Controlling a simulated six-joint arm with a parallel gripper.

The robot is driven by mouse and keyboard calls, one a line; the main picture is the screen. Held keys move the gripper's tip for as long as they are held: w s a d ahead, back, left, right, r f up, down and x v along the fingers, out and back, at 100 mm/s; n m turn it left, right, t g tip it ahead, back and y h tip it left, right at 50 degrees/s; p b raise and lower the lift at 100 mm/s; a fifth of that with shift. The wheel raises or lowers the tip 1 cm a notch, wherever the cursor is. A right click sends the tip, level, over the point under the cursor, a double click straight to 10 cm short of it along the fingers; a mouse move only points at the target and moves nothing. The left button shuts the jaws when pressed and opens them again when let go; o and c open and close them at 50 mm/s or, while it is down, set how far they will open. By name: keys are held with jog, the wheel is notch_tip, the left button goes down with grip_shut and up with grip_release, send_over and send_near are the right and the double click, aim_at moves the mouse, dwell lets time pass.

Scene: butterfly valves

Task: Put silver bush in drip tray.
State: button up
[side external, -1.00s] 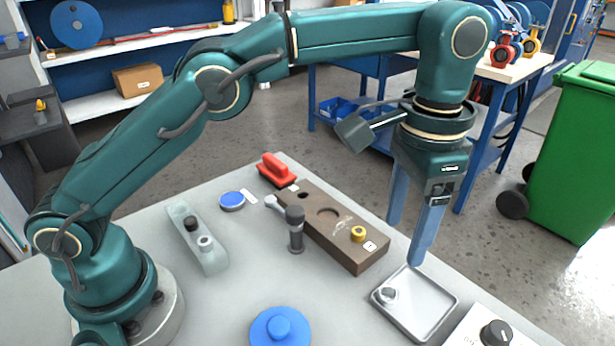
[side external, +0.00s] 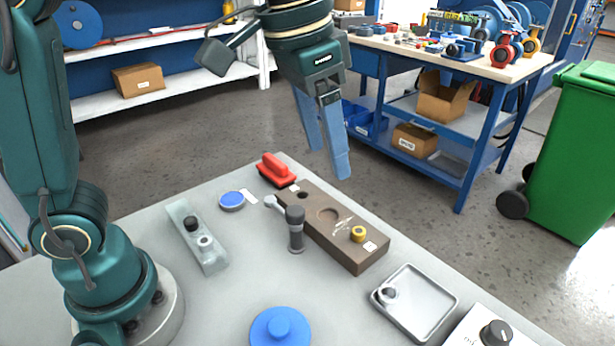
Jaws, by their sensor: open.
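The silver bush (side external: 388,293), a small grey ring, is in the drip tray (side external: 432,306), near its left corner. It looks tilted, perhaps leaning on the tray's left wall; I cannot tell exactly how it rests. The drip tray is a shallow, light grey square tray at the right front of the bench. My gripper (side external: 328,163) is open and empty, with two blue fingers pointing down. It is in the air, well above and to the left of the tray, and apart from the bush.
A brown block (side external: 332,232) with recesses holds a yellow ring (side external: 357,234). A dark-headed upright tool (side external: 295,230) stands beside it. A red-handled item (side external: 276,169), a pale fixture (side external: 197,237), a blue knobbed disc (side external: 280,328) and a control box (side external: 492,333) surround free bench.

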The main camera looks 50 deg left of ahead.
jog(key=s+a+f+n+t, duration=0.2)
jog(key=s+a+f, duration=0.4)
jog(key=s, duration=0.5)
jog(key=shift+a+f+n+t+y, duration=0.15)
jog(key=shift+a+n+t+y, duration=0.25)
jog(key=shift+a+n, duration=0.15)
